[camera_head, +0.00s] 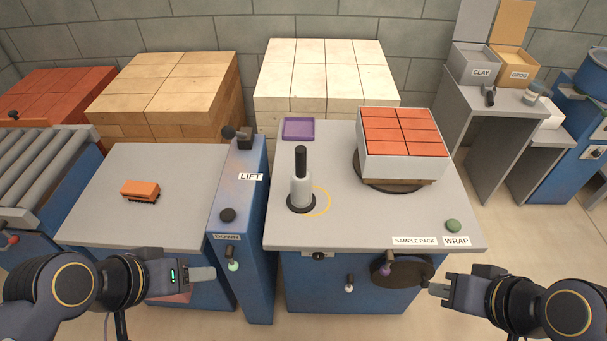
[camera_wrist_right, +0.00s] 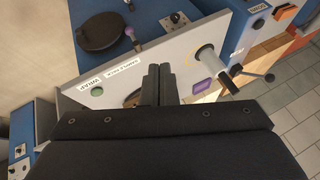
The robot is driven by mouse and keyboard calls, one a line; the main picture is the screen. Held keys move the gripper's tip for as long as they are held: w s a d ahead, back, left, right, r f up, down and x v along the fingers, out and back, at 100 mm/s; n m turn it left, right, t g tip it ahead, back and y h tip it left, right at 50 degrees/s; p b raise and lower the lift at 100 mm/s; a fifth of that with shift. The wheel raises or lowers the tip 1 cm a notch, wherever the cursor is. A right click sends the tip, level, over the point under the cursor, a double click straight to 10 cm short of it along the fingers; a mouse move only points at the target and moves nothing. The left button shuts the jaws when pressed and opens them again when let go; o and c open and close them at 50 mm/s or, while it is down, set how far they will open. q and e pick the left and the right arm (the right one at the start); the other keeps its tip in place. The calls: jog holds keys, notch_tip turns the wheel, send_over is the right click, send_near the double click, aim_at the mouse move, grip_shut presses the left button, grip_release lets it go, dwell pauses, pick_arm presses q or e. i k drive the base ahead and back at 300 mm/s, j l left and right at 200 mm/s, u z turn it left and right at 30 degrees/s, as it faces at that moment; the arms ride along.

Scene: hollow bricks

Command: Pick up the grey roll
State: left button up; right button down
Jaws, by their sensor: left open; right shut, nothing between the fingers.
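The grey roll (camera_head: 301,192) stands upright on a black base on the grey wrapping table, with a black handle sticking up from its top. It also shows in the right wrist view (camera_wrist_right: 207,56), beyond the fingers. My right gripper (camera_head: 437,289) is shut and empty, in front of the table's front right edge and well apart from the roll; its closed fingers show in the right wrist view (camera_wrist_right: 158,84). My left gripper (camera_head: 207,273) is open and empty, in front of the left table, to the left of and nearer than the roll.
A pack of red bricks (camera_head: 402,146) sits on a turntable right of the roll. A purple tray (camera_head: 298,129) lies behind the roll. A green button (camera_head: 453,226) is near the front right corner. A blue lift post (camera_head: 239,220) stands left.

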aim_at(301, 200)
jog(key=l+u, duration=0.25)
jog(key=u, duration=0.15)
jog(key=i+l+u, duration=0.1)
jog(key=l+u, duration=0.15)
jog(key=u, duration=0.15)
jog(key=l+u, duration=0.25)
jog(key=u, duration=0.15)
